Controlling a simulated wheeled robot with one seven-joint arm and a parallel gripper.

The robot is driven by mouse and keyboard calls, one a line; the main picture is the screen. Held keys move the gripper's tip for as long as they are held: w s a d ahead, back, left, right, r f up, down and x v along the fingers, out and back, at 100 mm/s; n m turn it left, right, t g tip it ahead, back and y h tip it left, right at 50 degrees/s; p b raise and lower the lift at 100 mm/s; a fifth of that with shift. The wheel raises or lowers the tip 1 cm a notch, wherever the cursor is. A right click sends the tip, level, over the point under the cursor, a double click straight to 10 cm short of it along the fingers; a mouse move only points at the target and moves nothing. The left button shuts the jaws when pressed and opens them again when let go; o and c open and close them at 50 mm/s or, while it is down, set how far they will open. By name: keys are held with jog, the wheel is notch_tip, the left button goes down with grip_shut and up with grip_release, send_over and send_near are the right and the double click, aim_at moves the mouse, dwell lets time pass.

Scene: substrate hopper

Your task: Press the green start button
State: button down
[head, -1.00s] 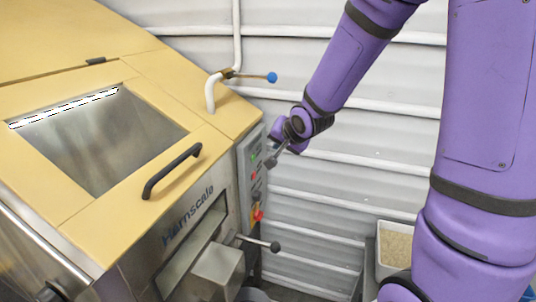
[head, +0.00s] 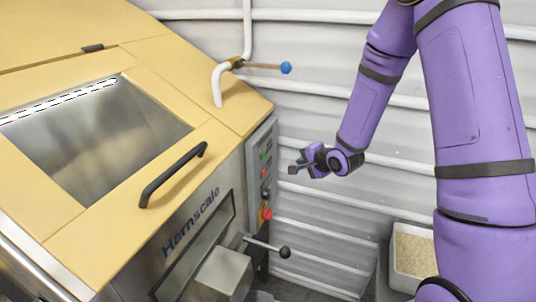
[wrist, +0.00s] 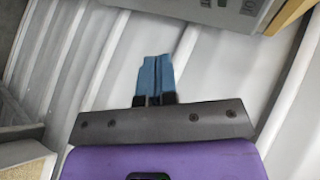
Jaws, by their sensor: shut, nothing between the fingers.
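The green start button (head: 264,155) is on the grey control panel (head: 258,178) at the right side of the hopper in the head view. It is small, and I cannot tell whether it is pressed in. My gripper (head: 293,169) is shut and empty, to the right of the panel and apart from it. In the wrist view my gripper (wrist: 155,75) shows as blue fingers held together in front of the ribbed wall. A grey edge of what looks like the panel (wrist: 225,8) shows at the top there; the button is not visible.
The hopper (head: 225,105) has a black lid handle (head: 172,174), a blue-tipped valve lever (head: 262,66) and a black-knobbed lever (head: 268,246). A red knob (head: 266,213) sits low on the panel. A bin of grain (head: 410,255) stands at the lower right.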

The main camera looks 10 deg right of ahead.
aim_at(264, 154)
jog(key=w+a, duration=0.5)
jog(key=a, duration=0.2)
dwell(0.6)
jog(key=shift+w+a, duration=0.15)
jog(key=shift+a, duration=0.05)
dwell(1.8)
jog(key=shift+w+a, duration=0.15)
jog(key=shift+a, duration=0.1)
